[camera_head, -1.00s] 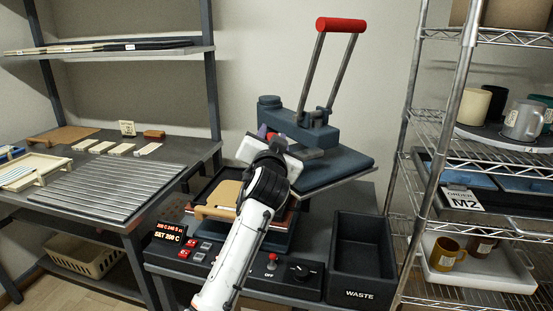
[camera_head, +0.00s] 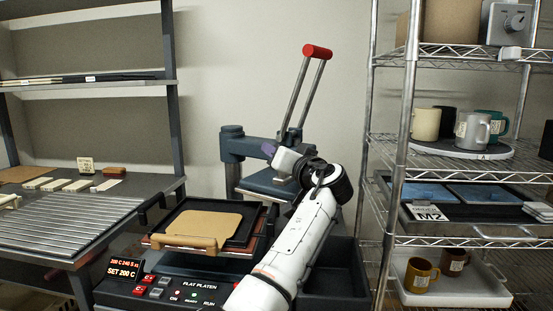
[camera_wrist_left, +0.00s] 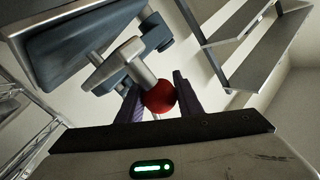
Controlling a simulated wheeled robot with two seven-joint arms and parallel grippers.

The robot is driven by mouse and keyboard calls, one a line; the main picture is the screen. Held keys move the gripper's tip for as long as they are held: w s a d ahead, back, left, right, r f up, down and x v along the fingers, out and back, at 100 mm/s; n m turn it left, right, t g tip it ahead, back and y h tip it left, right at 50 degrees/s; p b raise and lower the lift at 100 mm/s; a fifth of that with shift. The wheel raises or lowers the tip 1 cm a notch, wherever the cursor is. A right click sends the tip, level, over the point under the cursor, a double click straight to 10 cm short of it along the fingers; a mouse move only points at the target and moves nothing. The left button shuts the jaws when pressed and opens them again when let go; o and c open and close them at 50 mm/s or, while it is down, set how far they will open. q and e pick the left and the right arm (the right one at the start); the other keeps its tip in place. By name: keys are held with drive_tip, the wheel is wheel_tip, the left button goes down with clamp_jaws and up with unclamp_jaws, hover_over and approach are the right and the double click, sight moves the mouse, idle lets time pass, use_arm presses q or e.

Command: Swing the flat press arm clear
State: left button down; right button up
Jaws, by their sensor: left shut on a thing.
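The flat press has a blue-grey swing arm (camera_head: 250,146) with a red-topped lever handle (camera_head: 317,51) above it. Its upper platen (camera_head: 262,184) is swung to the back right, partly hidden behind my arm. The lower bed (camera_head: 180,213), with a tan pad (camera_head: 204,224), shows uncovered in front. My left gripper (camera_head: 270,153) is at the press arm's outer part. In the left wrist view, a red round knob (camera_wrist_left: 159,97) sits between the two dark fingers (camera_wrist_left: 158,104), and the gripper is shut on it. The press arm (camera_wrist_left: 128,72) runs behind the knob. My right gripper is not seen.
A control panel (camera_head: 180,290) fronts the press. A dark bin (camera_head: 335,270) stands right of it, partly behind my arm. A wire shelf with mugs (camera_head: 472,130) is close on the right. A slatted table (camera_head: 60,225) lies left.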

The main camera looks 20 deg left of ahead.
use_arm(q)
drive_tip(key=shift+w+d+r+y, duration=0.2)
drive_tip(key=shift+w+y, duration=0.1)
drive_tip(key=shift+w, duration=0.15)
drive_tip(key=shift+w+g+b, duration=0.1)
drive_tip(key=shift+g+b, duration=0.2)
drive_tip(key=c, duration=1.3)
unclamp_jaws()
drive_tip(key=shift+o, duration=0.2)
drive_tip(key=shift+f, duration=0.1)
drive_tip(key=shift+d, duration=0.15)
